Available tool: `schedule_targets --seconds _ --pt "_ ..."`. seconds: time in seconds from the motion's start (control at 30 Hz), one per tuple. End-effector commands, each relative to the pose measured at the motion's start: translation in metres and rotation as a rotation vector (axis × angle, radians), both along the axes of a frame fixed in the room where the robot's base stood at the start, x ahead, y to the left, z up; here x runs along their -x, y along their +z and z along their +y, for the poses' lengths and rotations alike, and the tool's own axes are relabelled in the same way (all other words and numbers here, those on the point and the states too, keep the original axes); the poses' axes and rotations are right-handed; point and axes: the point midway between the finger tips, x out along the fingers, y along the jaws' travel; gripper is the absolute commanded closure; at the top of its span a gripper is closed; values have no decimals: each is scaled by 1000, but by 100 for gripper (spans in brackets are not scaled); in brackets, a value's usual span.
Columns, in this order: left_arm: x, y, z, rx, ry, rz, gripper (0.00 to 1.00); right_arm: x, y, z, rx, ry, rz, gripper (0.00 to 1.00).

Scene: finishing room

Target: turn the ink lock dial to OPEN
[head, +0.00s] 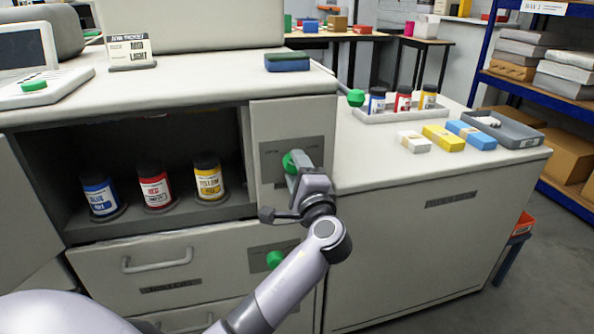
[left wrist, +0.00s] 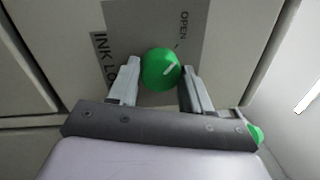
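The ink lock dial (left wrist: 158,68) is a round green knob on a grey plate (left wrist: 199,30) on the cabinet front. In the head view, the dial (head: 287,161) is partly covered by my left gripper (head: 296,176). My left gripper (left wrist: 161,76) is open, one finger on each side of the dial, with small gaps apparent. My right gripper is not in view.
A second green knob (head: 274,259) is on the drawer front below. Ink bottles in blue (head: 99,196), red (head: 154,187) and yellow (head: 209,179) stand in the open compartment at left. A counter (head: 380,160) with a bottle tray (head: 382,117) is at right.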

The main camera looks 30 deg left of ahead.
Motion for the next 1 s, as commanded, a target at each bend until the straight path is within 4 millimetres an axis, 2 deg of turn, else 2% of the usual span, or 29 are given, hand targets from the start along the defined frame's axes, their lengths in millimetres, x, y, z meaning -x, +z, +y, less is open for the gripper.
schedule_targets --seconds 0.03,0.07,0.1,0.43,0.8,1.0 --pt "0 -1 -1 4 -1 -1 38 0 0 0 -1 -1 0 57" --pt "0 -1 -1 3 -1 0 28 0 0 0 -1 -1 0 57" --pt "0 -1 -1 3 -1 0 26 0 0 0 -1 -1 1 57" --pt "3 -1 -4 1 -2 1 26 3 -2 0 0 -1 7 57" --pt "37 -7 -46 3 -2 2 26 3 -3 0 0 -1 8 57" --pt "45 -8 -55 3 -1 0 26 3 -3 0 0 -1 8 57"
